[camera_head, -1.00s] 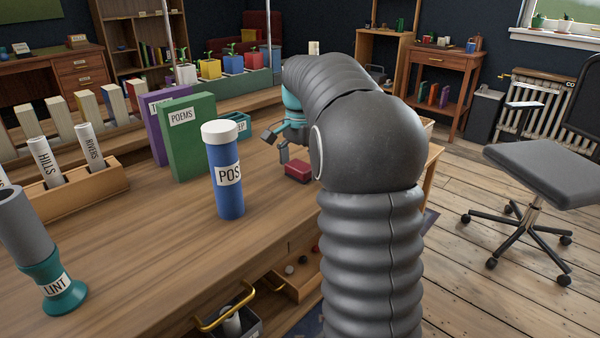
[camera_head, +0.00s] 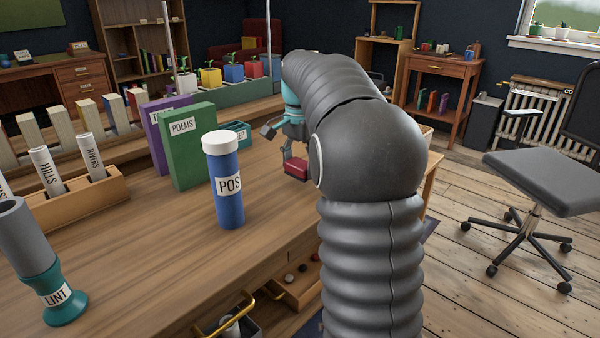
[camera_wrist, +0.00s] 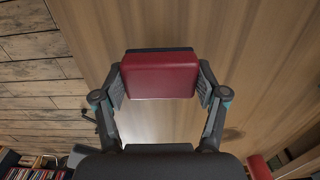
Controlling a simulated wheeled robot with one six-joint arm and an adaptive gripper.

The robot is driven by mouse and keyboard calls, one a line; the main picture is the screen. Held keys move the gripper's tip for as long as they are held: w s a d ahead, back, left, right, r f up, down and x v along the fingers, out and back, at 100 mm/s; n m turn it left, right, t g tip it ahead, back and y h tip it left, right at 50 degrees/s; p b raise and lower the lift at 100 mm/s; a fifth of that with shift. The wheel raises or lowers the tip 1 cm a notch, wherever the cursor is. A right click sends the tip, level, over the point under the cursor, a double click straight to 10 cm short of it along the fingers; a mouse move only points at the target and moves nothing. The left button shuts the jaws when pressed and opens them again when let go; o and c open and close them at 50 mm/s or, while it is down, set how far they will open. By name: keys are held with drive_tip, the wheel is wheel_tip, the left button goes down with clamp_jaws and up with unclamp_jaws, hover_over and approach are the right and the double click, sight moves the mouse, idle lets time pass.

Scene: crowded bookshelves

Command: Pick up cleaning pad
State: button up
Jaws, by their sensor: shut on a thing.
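The cleaning pad is a red block with a dark layer along one side. In the head view the pad (camera_head: 297,170) is at the desk top, beyond the blue bottle and partly hidden by my arm. In the wrist view the pad (camera_wrist: 159,76) sits between my two fingers, one against each end. My gripper (camera_wrist: 160,84) is shut on it. In the head view my gripper (camera_head: 288,158) is mostly hidden by my arm, with one finger showing at the pad. I cannot tell whether the pad touches the desk.
A blue bottle marked POS (camera_head: 229,190) stands nearer on the desk. A green book marked POEMS (camera_head: 192,150) and a teal box (camera_head: 238,132) stand left of my gripper. A lint roller (camera_head: 50,275) stands at the front left. An office chair (camera_head: 545,180) is at the right.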

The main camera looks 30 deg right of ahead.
drive_tip(key=w+a+r+p, duration=0.3)
drive_tip(key=w+a+r, duration=0.4)
drive_tip(key=a, duration=0.1)
drive_tip(key=shift+w+a+r, duration=0.35)
drive_tip(key=shift+a+r, duration=0.05)
